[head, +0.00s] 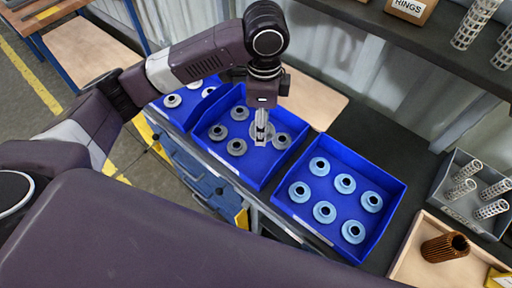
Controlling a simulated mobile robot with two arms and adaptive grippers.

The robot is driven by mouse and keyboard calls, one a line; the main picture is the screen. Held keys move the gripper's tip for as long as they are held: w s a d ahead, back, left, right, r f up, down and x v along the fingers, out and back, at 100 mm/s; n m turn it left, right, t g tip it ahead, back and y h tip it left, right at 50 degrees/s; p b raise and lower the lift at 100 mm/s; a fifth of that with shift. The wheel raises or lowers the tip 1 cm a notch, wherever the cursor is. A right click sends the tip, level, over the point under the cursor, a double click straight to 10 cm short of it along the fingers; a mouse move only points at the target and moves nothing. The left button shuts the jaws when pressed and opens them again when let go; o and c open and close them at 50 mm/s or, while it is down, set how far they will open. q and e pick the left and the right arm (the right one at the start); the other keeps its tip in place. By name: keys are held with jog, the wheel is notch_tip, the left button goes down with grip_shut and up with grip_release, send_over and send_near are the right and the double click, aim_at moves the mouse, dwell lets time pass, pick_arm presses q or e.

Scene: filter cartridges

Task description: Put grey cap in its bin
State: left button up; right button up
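My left gripper (262,138) points down over the middle blue bin (228,170). Its pale fingers are low among the grey caps, and one grey cap (264,131) shows partly behind or between the fingertips. I cannot tell whether they are shut on it. Other grey caps, such as one grey cap (236,147) at the front and another (281,141) at the right, lie flat in this bin. The right blue bin (385,183) holds several light blue caps (324,211). The left blue bin (181,116) holds lighter grey caps (172,101), partly hidden by my arm. My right gripper is out of view.
A wooden tray (405,262) with a brown pleated filter (445,247) stands at the lower right. A grey bin (440,192) of white perforated tubes (491,209) is behind it. A dark shelf (400,32) with a RINGS box (410,9) overhangs the back.

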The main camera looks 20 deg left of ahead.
pick_arm(q)
jog(key=p, duration=0.1)
send_over(260, 166)
notch_tip(260, 166, down, 12)
jog(key=shift+f, duration=0.15)
jog(key=shift+w+d+f+p, duration=0.1)
jog(key=shift+f+p, duration=0.35)
jog(key=shift+f, duration=2.1)
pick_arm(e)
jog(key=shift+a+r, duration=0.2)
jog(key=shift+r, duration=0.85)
pick_arm(q)
jog(key=shift+f, duration=0.15)
jog(key=o, duration=0.9)
notch_tip(260, 166, up, 12)
jog(key=shift+r+b, duration=0.15)
jog(key=shift+b, duration=0.5)
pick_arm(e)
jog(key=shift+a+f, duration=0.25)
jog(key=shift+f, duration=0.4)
